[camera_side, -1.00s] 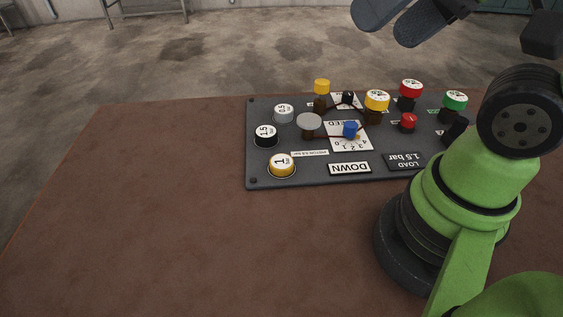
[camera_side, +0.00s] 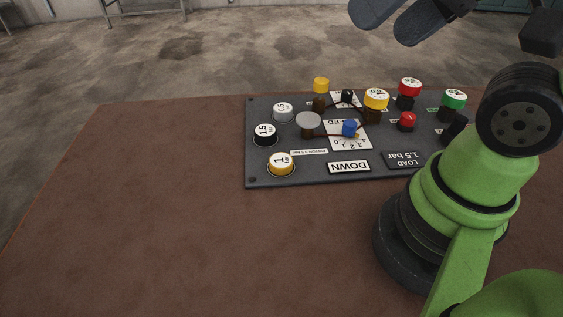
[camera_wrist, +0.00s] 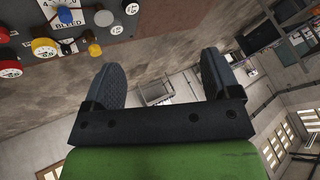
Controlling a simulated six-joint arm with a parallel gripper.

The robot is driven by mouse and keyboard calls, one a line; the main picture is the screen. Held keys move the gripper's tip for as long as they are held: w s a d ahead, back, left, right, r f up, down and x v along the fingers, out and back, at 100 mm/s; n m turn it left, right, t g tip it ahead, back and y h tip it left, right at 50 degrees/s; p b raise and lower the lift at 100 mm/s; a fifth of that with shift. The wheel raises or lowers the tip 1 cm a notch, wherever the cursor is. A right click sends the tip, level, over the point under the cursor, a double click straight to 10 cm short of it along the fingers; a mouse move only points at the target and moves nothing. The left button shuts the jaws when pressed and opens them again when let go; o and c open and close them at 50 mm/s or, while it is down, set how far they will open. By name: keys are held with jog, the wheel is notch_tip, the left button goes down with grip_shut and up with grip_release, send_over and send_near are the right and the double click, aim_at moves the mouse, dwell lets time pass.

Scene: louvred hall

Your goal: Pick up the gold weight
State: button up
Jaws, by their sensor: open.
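The gold weight (camera_side: 281,164) is a short gold cylinder with a white top marked 1. It stands upright at the front left corner of the dark panel (camera_side: 215,0). I cannot pick it out in the wrist view. My gripper (camera_side: 396,17) is at the top of the side view, high above and to the right of the weight and well apart from it. In the wrist view my gripper (camera_wrist: 162,66) shows two grey fingers spread wide with nothing between them.
A black weight (camera_side: 265,134) and a silver weight (camera_side: 283,112) stand behind the gold one. The brown table (camera_side: 140,210) is bare to the left and front.

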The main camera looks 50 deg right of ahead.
jog(key=m+g+h, duration=0.2)
jog(key=m+g, duration=0.5)
send_over(281, 159)
jog(key=f, duration=2.3)
jog(key=shift+s+d+f, duration=0.15)
jog(key=shift+s+f, duration=0.2)
jog(key=shift+n, duration=0.3)
jog(key=f, duration=0.6)
jog(key=shift+w+a+f, duration=0.2)
jog(key=shift+w+a, duration=0.05)
jog(key=shift+w, duration=0.05)
jog(key=c, duration=1.2)
jog(key=shift+r, duration=0.15)
